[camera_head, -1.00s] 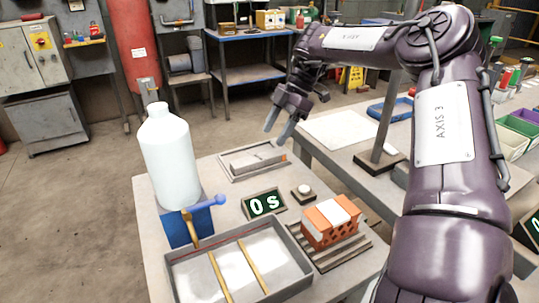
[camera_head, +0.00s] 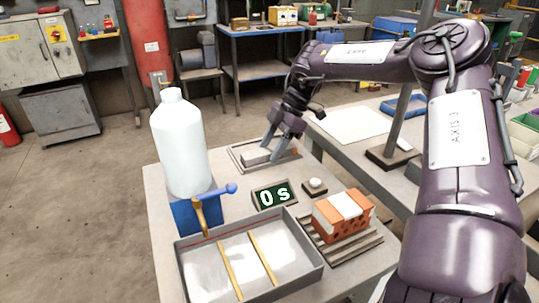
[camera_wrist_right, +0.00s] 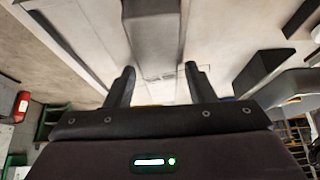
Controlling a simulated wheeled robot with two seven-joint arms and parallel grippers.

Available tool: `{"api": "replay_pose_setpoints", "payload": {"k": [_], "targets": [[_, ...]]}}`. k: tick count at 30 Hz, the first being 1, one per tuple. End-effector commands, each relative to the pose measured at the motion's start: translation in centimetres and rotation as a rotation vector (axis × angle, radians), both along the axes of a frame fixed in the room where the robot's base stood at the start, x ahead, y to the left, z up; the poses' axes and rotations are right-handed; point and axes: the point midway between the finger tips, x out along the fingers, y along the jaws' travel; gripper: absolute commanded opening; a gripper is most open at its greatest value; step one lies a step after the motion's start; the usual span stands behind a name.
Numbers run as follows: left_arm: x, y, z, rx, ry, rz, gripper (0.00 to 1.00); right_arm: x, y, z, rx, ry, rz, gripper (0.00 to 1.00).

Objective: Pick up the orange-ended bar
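The bar (camera_head: 257,156) is a pale grey block with an orange patch near its right end. It lies in a shallow grey tray (camera_head: 236,149) at the back of the near table. My right gripper (camera_head: 272,153) points down over the bar, its two fingers apart, with the tips at or just above the bar. In the right wrist view, my right gripper (camera_wrist_right: 158,72) is open, and a grey bar-like shape (camera_wrist_right: 153,40) runs between and beyond the fingers. I cannot tell whether the fingers touch it. My left gripper is not in view.
A white bottle (camera_head: 180,147) on a blue stand is at the left. A "0 s" display (camera_head: 275,195), a small pale knob (camera_head: 315,184), an orange brick (camera_head: 343,213) on a slatted rack, and a liquid tray (camera_head: 180,272) fill the front. A second table (camera_head: 345,148) adjoins at right.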

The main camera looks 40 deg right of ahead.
Motion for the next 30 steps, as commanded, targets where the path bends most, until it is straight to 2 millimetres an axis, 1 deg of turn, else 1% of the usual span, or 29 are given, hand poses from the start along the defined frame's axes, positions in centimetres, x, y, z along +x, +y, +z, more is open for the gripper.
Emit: {"api": "replay_pose_setpoints", "payload": {"k": [1, 9, 11, 19, 23, 26, 27, 30], "targets": [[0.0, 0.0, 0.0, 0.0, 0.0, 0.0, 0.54, 0.0, 0.0, 0.0, 0.0, 0.0, 0.0, 0.42], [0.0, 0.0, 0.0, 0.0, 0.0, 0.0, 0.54, 0.0, 0.0, 0.0, 0.0, 0.0, 0.0, 0.07], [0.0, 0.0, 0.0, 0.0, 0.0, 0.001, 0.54, 0.0, 0.0, 0.1, 0.001, -0.002, 0.0, 0.01], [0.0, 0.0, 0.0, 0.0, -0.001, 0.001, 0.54, 0.0, 0.0, 0.3, 0.0, -0.002, 0.0, 0.01], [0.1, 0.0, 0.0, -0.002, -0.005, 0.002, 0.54, 0.1, 0.0, 1.1, -0.001, -0.003, 0.001, 0.01], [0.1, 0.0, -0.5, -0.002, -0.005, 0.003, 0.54, 0.1, 0.0, 2.3, -0.001, -0.003, 0.0, 0.01], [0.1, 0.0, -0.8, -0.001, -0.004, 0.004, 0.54, 0.1, 0.0, 3.0, -0.002, -0.004, 0.0, 0.01], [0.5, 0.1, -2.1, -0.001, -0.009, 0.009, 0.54, 0.1, -0.1, 5.0, -0.003, -0.005, 0.0, 0.01]]}}
